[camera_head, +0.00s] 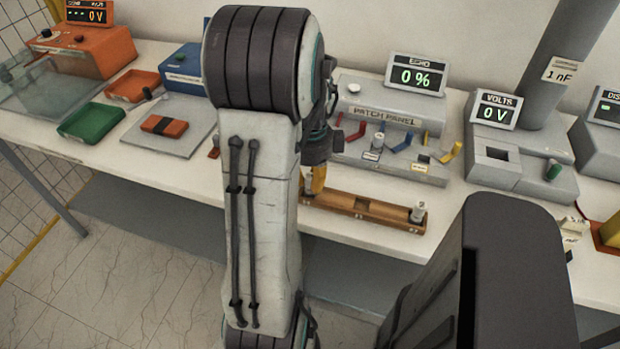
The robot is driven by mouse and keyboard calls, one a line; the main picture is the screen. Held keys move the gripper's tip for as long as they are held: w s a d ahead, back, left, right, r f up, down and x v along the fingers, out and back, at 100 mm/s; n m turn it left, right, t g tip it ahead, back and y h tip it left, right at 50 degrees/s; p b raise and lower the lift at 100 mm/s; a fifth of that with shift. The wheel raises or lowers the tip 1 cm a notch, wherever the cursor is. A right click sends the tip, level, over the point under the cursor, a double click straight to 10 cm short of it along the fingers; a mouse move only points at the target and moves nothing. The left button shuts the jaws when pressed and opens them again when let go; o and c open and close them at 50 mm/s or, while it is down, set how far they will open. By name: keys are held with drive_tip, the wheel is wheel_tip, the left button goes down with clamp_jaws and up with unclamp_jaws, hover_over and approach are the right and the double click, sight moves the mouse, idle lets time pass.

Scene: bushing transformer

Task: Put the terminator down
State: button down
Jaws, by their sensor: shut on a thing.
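My gripper (315,180) points down over the left end of a long wooden tray (345,209), mostly hidden behind my own arm. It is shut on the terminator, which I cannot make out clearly. A yellow-orange part shows at the fingers, low against the tray's left end; I cannot tell whether it touches the wood. The tray has a square recess near its middle. A small grey-white cylinder (418,213) stands upright at the tray's right end.
Behind the tray is the patch panel (392,140) with coloured leads and an ESR0 display (415,77) reading 0 %. A VOLTS unit (494,110) stands to the right. Green (91,122) and orange (133,85) trays lie left. The bench front (180,178) left of my arm is clear.

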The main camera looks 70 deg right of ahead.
drive_tip(key=shift+f, duration=0.1)
drive_tip(key=c, duration=1.6)
unclamp_jaws()
drive_tip(key=shift+f, duration=0.1)
drive_tip(key=o, duration=0.4)
wheel_tip(320, 180, up, 10)
drive_tip(key=shift+d+f+p, duration=0.1)
drive_tip(key=shift+p, duration=0.45)
drive_tip(key=shift+r+b, duration=0.45)
drive_tip(key=shift+r, duration=0.85)
